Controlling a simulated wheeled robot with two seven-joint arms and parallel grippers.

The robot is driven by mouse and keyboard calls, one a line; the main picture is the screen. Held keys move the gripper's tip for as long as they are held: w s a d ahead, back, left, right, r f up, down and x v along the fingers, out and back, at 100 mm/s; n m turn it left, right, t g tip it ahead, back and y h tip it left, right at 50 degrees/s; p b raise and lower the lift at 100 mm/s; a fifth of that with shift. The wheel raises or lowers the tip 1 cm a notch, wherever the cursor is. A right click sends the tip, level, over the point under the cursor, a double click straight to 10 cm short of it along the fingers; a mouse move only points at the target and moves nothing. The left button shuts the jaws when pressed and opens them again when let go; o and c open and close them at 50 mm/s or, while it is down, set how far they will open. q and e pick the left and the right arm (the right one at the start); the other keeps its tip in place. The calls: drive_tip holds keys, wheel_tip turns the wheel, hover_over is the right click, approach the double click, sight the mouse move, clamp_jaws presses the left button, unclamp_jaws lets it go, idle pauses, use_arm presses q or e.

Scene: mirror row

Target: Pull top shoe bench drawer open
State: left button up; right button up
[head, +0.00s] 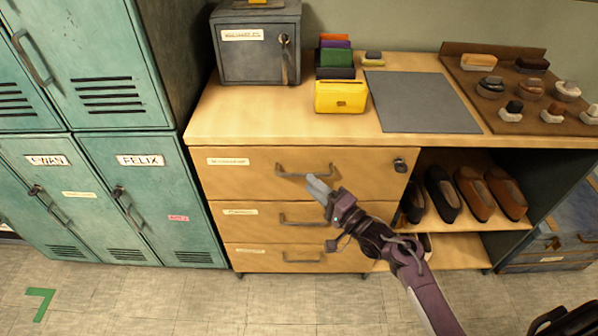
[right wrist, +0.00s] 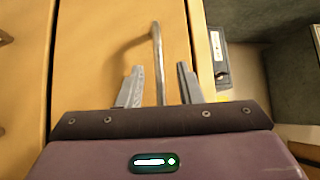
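The shoe bench has three wooden drawers on its left side. The top drawer (head: 240,178) looks closed, with a label at its left, a lock at its right and a grey bar handle (head: 290,174). My right gripper (head: 316,184) is in front of the top drawer, by the right end of this handle. In the right wrist view the gripper (right wrist: 160,85) is open, and the handle bar (right wrist: 157,50) runs between its two fingers, with gaps on both sides. My left gripper is not in view.
The middle drawer (head: 240,216) and bottom drawer (head: 260,259) sit below, with similar handles. Shoes (head: 474,190) stand on the open shelf to the right. Teal lockers (head: 100,150) stand at the left. The floor (head: 150,300) in front is clear at left.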

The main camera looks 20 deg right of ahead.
sight(299, 175)
drive_tip(key=x, duration=0.5)
drive_tip(key=shift+w, duration=0.3)
drive_tip(key=shift+a, duration=0.15)
drive_tip(key=shift+w+f, duration=0.1)
drive_tip(key=shift+c, duration=0.6)
clamp_jaws()
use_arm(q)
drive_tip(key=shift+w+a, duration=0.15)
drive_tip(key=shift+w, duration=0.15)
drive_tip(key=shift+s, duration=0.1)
